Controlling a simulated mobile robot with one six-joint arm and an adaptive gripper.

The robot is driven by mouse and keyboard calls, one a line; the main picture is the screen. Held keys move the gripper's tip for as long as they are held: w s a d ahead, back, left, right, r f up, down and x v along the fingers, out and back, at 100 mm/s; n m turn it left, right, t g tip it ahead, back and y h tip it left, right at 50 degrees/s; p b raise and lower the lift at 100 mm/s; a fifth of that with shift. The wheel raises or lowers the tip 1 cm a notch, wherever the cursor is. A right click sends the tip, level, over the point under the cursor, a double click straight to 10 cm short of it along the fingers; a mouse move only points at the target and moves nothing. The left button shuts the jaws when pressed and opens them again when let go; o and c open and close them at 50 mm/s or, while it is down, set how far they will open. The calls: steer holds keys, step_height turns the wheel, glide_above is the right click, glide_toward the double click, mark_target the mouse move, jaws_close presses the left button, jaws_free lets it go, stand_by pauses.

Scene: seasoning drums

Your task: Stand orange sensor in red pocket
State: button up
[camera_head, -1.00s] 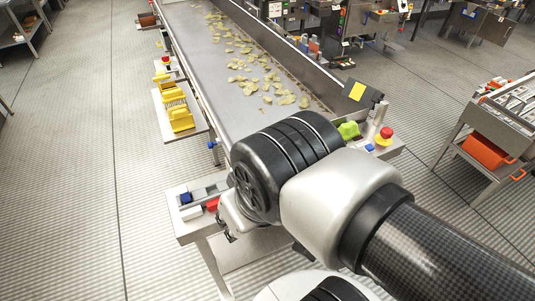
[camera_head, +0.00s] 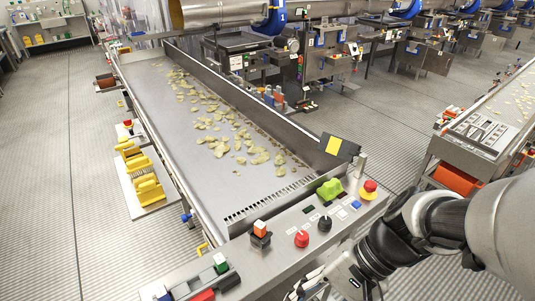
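The orange sensor (camera_head: 260,229) is a small upright block with an orange top and black lower part. It stands on the grey metal ledge at the conveyor's near end. A red piece (camera_head: 204,295), which looks like the red pocket, lies at the bottom edge, partly cut off, in a dark holder strip on the ledge's left. My gripper (camera_head: 306,287) is at the bottom edge, right of the red piece and below the sensor, apart from both. Its fingers are small and partly cut off, so I cannot tell whether it is open.
A green-and-white block (camera_head: 220,263) and a blue piece (camera_head: 163,295) sit by the red piece. Red (camera_head: 302,238) and black (camera_head: 324,223) knobs, a green part (camera_head: 330,189) and a red stop button (camera_head: 370,187) stand along the ledge. The conveyor (camera_head: 190,140) carries yellowish chips.

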steer(key=w+a+f+m+y, duration=0.1)
steer(key=w+a+m+y, duration=0.1)
steer(key=w+m+y, duration=0.15)
steer(key=m+t+y+p, duration=0.1)
steer(key=m+t+y, duration=0.3)
steer(key=m+t, duration=1.05)
glide_toward(264, 227)
steer(key=shift+m+g+h, duration=0.25)
steer(key=shift+m+g, duration=0.45)
steer(key=shift+g, duration=0.05)
steer(key=x, duration=0.3)
steer(key=b+x, duration=0.1)
steer(key=x, duration=0.2)
steer(key=r+x, duration=0.1)
steer(key=x, duration=0.2)
steer(key=shift+w+a+b, duration=0.2)
steer(key=shift+w+b, duration=0.15)
steer(key=shift+w, duration=0.1)
steer(key=shift+c, duration=0.5)
jaws_close()
